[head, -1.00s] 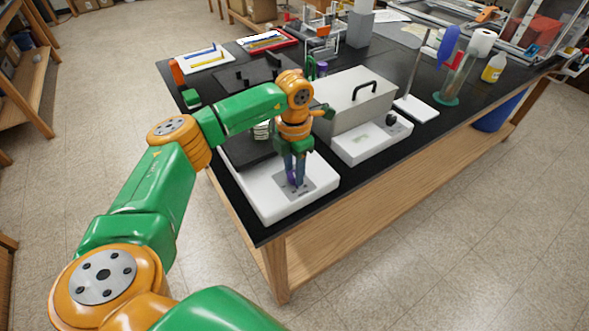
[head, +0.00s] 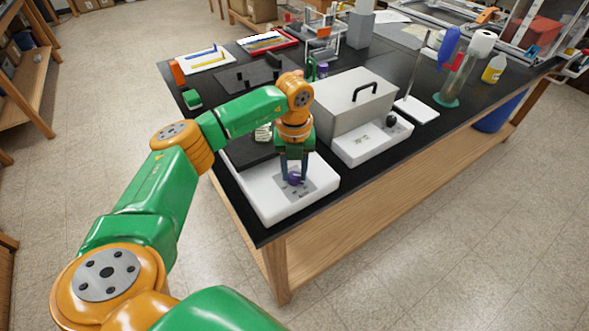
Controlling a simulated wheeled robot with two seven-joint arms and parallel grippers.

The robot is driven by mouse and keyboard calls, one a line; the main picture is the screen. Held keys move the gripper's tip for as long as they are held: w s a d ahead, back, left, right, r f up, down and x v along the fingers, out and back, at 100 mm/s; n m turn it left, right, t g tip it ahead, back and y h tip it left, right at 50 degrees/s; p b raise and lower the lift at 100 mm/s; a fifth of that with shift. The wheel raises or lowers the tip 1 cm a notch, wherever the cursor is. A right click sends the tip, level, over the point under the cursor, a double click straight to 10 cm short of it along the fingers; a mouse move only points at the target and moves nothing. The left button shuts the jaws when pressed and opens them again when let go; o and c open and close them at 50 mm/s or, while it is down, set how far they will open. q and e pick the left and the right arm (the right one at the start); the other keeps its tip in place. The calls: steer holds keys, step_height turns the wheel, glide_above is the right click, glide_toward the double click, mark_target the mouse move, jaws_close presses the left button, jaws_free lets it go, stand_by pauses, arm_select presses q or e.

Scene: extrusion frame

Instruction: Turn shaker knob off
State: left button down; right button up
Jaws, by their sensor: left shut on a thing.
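The shaker (head: 262,200) is a white device with a dark platform at the near left corner of the black bench. Its purple knob (head: 294,179) sits on a grey panel (head: 308,190) on the front part of the white body. My left gripper (head: 293,177) points down over the panel and is shut on the purple knob. The fingers hide part of the knob, so its pointer setting cannot be read. My right gripper is not in view.
A grey lidded box device with a black handle (head: 365,89) and dark knob (head: 391,119) stands close to the right of my gripper. A stand with a white base (head: 417,109) is farther right.

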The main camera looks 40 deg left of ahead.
arm_select(q)
steer(key=n, duration=0.4)
steer(key=shift+r+n+p, duration=0.1)
steer(key=shift+n+p, duration=0.6)
steer(key=shift+n, duration=1.9)
steer(key=c, duration=0.5)
jaws_free()
